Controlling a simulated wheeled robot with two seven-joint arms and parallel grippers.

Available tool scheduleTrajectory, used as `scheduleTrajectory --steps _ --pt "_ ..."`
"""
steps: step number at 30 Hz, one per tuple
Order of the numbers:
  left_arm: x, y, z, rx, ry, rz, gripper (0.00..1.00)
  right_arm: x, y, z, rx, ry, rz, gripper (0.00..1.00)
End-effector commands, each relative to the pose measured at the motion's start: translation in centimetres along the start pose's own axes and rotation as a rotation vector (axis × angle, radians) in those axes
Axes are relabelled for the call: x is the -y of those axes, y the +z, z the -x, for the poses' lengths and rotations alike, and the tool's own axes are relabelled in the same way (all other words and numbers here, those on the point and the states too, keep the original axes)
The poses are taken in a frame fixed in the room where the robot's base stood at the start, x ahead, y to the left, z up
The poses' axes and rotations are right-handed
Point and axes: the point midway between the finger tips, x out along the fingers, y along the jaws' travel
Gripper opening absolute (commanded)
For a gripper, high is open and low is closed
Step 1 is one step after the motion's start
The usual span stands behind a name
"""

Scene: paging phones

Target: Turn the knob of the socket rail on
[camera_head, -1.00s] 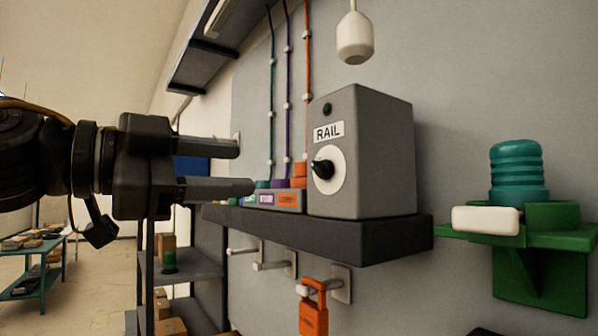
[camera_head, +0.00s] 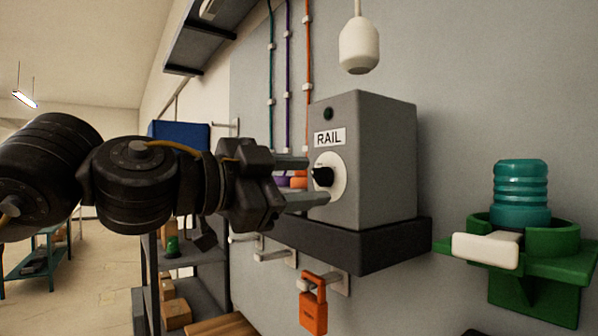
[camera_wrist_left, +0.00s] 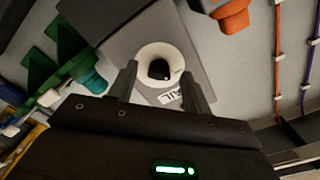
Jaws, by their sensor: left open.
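The socket rail's grey box (camera_head: 375,165) carries a RAIL label and stands on a dark shelf (camera_head: 390,245). Its black knob (camera_head: 323,176) sits on a round white dial (camera_head: 338,178) on the front face. My left gripper (camera_head: 318,180) is open, with its fingers pointing at the dial, one above and one below the knob. In the left wrist view, the knob (camera_wrist_left: 159,69) shows between and beyond the two fingertips (camera_wrist_left: 160,75). I cannot tell whether they touch it. A small dark lamp (camera_head: 328,114) is above the label. My right gripper is not in view.
An orange padlock (camera_head: 313,305) hangs from a peg under the shelf. A green bracket (camera_head: 540,265) with a teal ribbed piece (camera_head: 521,190) and a white block (camera_head: 486,250) is at the right. A white pendant (camera_head: 359,45) hangs above the box.

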Motion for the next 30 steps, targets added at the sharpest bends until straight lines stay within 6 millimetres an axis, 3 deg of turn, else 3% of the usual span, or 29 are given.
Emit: scheduleTrajectory --steps 6,16,30 --pt "0.0 0.0 0.0 0.0 0.0 0.0 0.49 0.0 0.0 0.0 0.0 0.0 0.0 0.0" --pt "0.0 0.0 0.0 0.0 0.0 0.0 0.06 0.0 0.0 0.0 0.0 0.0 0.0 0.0" --pt "-0.3 0.2 0.0 -0.001 0.0 -0.119 0.04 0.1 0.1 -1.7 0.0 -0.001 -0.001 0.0"
